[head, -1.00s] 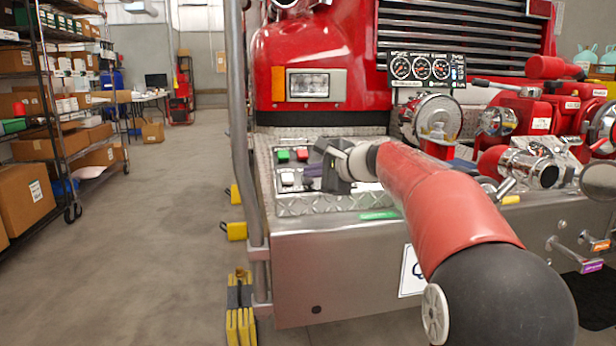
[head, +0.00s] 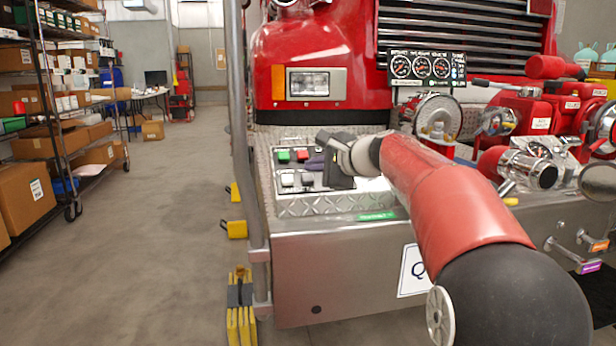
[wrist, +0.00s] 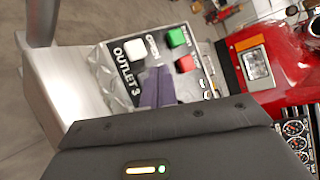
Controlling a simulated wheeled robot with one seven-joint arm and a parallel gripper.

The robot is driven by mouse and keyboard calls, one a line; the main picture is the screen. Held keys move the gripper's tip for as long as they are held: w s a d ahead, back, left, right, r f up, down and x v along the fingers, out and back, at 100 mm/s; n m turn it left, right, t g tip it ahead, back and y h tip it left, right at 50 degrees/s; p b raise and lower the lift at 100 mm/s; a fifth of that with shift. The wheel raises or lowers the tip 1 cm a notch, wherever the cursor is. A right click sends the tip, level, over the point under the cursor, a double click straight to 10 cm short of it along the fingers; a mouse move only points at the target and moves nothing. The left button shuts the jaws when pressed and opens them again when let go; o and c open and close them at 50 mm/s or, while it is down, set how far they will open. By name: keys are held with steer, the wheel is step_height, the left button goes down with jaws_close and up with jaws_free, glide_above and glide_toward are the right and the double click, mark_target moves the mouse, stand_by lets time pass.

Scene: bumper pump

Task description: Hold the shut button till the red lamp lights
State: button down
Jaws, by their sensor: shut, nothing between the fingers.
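The control panel (head: 340,204) sits on the truck's bumper, with a green lamp (head: 283,156) and a red lamp (head: 302,155) at the back. In the wrist view the white button (wrist: 132,50) on the green lamp's (wrist: 177,38) side shows, beside the red lamp (wrist: 185,63); my fingers cover the other button's place. My gripper (head: 316,163) is shut and empty, its purple-grey fingers above the panel near the right button; contact cannot be told. Whether the red lamp is lit is unclear.
A vertical metal rail (head: 238,120) stands left of the panel. Gauges (head: 421,66), red valves and chrome fittings (head: 530,168) crowd the right. The "OUTLET 3" label (wrist: 127,73) shows in the wrist view. Open floor lies to the left.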

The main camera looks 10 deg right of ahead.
steer(key=s+r+p, duration=0.1)
steer(key=r, duration=0.1)
steer(key=s+r+p, duration=0.1)
steer(key=shift+s+r, duration=0.15)
steer(key=shift+r, duration=0.2)
steer(key=s+a+f+n+g+h, duration=0.1)
steer(key=s+a+f+n+g, duration=0.25)
steer(key=s, duration=0.55)
steer(key=s+a+f+n+h, duration=0.2)
steer(key=s+f+n, duration=0.3)
steer(key=s+f, duration=0.3)
steer(key=s+d+f+n+g+h, duration=0.1)
steer(key=s+f+n, duration=0.3)
steer(key=s, duration=0.5)
steer(key=s+d+f+n+g+h, duration=0.2)
steer(key=s+d+f+n+h, duration=0.1)
steer(key=s+f, duration=0.6)
steer(key=shift+s+d+n, duration=0.3)
steer(key=shift+s+n, duration=0.25)
steer(key=shift+n, duration=0.1)
